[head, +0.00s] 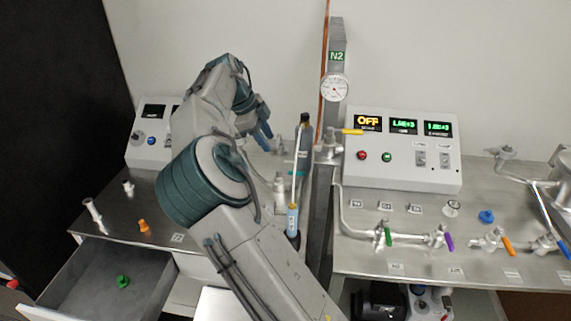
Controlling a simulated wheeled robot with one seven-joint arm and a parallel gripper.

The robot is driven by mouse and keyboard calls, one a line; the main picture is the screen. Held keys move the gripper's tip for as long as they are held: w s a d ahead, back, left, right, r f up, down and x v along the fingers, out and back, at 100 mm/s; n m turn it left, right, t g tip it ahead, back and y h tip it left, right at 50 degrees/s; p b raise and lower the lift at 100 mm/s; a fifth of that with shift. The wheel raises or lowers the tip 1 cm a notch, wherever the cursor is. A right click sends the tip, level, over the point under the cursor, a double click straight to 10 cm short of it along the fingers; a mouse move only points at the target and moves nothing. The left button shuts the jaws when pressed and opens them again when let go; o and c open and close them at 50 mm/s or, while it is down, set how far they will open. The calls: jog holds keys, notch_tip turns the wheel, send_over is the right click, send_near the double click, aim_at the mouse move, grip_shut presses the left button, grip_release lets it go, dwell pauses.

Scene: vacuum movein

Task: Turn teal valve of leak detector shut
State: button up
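The box (145,155) on the left bench, with a dark display and knobs, may be the leak detector; my arm hides its right part. I cannot clearly make out a teal valve handle. A small teal mark (297,173) shows beside the upright tubes right of my arm, too small to identify. My gripper (266,136) points down over the back of the left bench, near metal fittings (279,186). Its fingertips are small and partly blend with what lies behind, so I cannot tell whether they touch or hold anything.
A drawer (115,280) stands open at the front left. The right bench carries a control box (403,150) reading OFF, and piping with green (388,236), purple (450,242) and orange (508,246) handles. A yellow handle (352,132) sits by the N2 column (336,60).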

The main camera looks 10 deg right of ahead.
aim_at(288, 172)
jog(key=x, duration=0.6)
jog(key=d+p+x, duration=0.1)
jog(key=x, duration=0.6)
jog(key=shift+r, duration=0.1)
jog(key=shift+c, duration=0.3)
grip_shut()
jog(key=shift+a, duration=0.1)
